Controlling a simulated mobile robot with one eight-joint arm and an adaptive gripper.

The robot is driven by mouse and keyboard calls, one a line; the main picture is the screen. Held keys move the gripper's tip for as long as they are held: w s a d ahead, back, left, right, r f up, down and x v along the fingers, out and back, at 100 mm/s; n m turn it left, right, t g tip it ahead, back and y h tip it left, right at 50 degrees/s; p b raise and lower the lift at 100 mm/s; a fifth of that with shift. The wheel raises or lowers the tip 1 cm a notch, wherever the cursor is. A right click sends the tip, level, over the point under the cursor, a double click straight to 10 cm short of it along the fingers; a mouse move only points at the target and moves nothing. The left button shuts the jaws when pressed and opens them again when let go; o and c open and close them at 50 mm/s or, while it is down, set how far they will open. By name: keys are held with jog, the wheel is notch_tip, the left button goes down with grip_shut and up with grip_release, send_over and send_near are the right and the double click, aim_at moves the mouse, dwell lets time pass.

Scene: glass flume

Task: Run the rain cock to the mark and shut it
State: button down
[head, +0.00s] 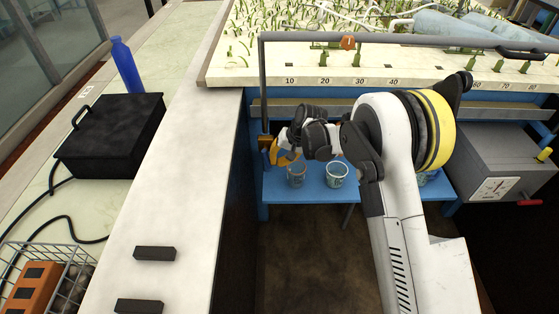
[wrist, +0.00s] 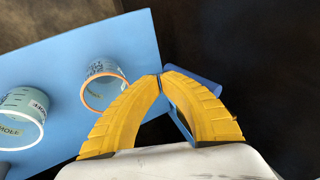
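A grey pipe (head: 430,41) runs above the front edge of the planted bed and bends down at its left end. A small orange fitting (head: 347,42) sits on it, above the stretch between 20 and 30; it may be the rain cock, but I cannot tell if it is open. A numbered scale (head: 375,81) runs along the bed's edge. My gripper (head: 278,154) is low, near the pipe's lower left end, well below the orange fitting. In the wrist view its yellow fingertips (wrist: 161,74) meet, with nothing visible held. Which number is the mark is not clear.
A blue bench (head: 315,186) below carries an orange-rimmed cup (head: 296,174) and a pale cup (head: 337,173). A grey box with a dial (head: 500,170) stands right. A pale ledge (head: 165,210), black case (head: 112,135) and blue bottle (head: 125,65) are left.

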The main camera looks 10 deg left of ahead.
jog(key=shift+s+a+f, duration=0.15)
jog(key=shift+a+f, duration=0.3)
jog(key=shift+a, duration=0.25)
dwell(0.4)
